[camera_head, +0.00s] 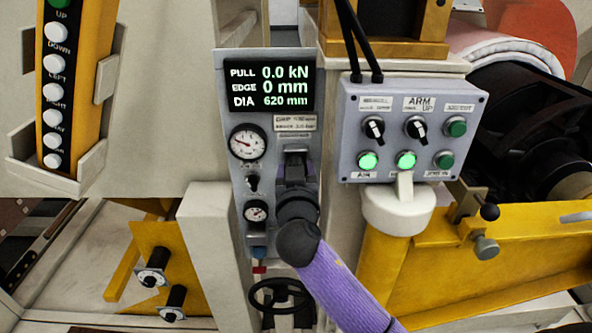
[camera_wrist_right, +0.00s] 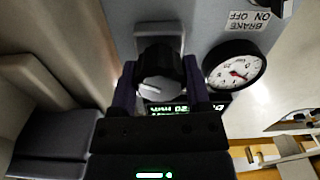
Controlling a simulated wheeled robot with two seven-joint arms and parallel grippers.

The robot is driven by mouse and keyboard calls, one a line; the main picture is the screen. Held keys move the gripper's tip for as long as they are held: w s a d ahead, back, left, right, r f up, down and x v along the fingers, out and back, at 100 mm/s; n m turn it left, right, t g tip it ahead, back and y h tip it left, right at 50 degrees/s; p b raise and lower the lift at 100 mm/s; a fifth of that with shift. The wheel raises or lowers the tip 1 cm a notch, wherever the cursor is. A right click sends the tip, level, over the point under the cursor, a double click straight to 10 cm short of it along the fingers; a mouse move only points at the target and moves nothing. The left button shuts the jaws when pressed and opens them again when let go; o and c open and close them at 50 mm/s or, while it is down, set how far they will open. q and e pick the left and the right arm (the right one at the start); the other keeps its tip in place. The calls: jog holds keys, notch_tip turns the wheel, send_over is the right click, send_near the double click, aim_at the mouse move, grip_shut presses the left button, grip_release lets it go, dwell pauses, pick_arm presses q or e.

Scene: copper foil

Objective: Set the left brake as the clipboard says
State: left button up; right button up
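My right gripper (camera_head: 296,168) is at the grey brake panel (camera_head: 240,62), below its display, with the arm coming from the lower right. In the right wrist view the gripper's fingers (camera_wrist_right: 163,88) stand apart on both sides of a black knob (camera_wrist_right: 160,68) with a white pointer mark. I cannot tell whether they touch it. The gripper hides this knob in the head view. The display (camera_head: 268,87) reads PULL 0.0 kN, EDGE 0 mm and DIA 620 mm. The clipboard is not recognisable in either view. My left gripper is not in view.
Beside the knob are a gauge (camera_head: 247,142), a toggle switch (camera_head: 253,182) and a lower gauge (camera_head: 256,211). A box with switches and lit green buttons (camera_head: 413,130) stands close on the right. A handwheel (camera_head: 278,296) is below. A button pendant (camera_head: 60,90) stands at left.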

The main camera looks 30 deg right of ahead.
jog(key=c, duration=0.7)
jog(key=shift+f+m+b, duration=0.15)
jog(key=shift+m+b, duration=0.35)
jog(key=shift+m, duration=0.3)
jog(key=shift+r, duration=0.2)
jog(key=o, duration=1.3)
jog(key=shift+c, duration=0.2)
